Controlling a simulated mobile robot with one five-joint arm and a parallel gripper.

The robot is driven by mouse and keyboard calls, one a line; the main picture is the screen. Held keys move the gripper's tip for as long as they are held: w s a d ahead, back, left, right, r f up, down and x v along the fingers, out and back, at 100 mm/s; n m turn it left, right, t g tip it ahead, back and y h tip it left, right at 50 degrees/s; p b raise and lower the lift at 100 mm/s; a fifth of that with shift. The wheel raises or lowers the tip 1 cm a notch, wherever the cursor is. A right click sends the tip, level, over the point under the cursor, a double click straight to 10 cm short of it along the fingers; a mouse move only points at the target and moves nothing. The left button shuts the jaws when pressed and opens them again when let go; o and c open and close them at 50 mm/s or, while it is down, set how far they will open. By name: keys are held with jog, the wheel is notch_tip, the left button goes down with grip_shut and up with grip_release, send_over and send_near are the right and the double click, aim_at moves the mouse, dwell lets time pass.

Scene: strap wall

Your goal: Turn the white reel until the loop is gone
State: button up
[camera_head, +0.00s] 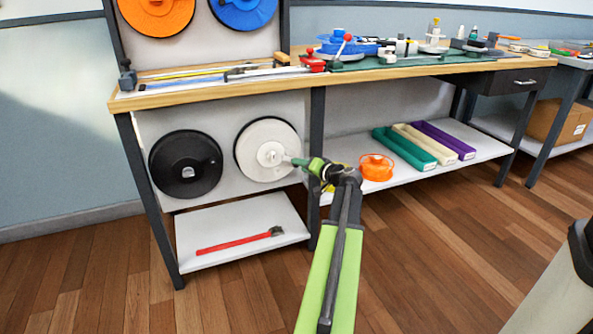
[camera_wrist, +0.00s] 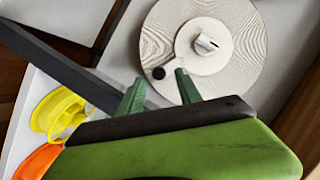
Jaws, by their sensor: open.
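The white reel (camera_head: 250,150) is mounted on the panel below the bench, right of the black reel. In the wrist view the white reel (camera_wrist: 235,75) shows a pale central hub with a knob (camera_wrist: 206,44) and a small black peg or hole (camera_wrist: 158,73) at the hub's lower left. My gripper (camera_head: 292,161) is in front of the reel's right side. In the wrist view my gripper (camera_wrist: 158,92) has its two green fingers spread apart, just below the black spot, with nothing held between them. Contact with the reel cannot be told. I cannot make out a strap loop.
A black reel (camera_head: 170,166) is left of the white one. Orange (camera_head: 155,14) and blue (camera_head: 243,10) reels are above the bench. A red tool (camera_head: 233,243) lies on the lower shelf. An orange pot-like item (camera_head: 376,172) and long trays (camera_head: 405,150) occupy the right shelf.

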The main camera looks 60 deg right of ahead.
aim_at(296, 166)
jog(key=x, duration=0.3)
jog(key=shift+w, duration=0.15)
grip_shut()
dwell(1.2)
jog(key=shift+a+f, duration=0.1)
jog(key=shift+a, duration=0.45)
jog(key=shift+d, duration=0.45)
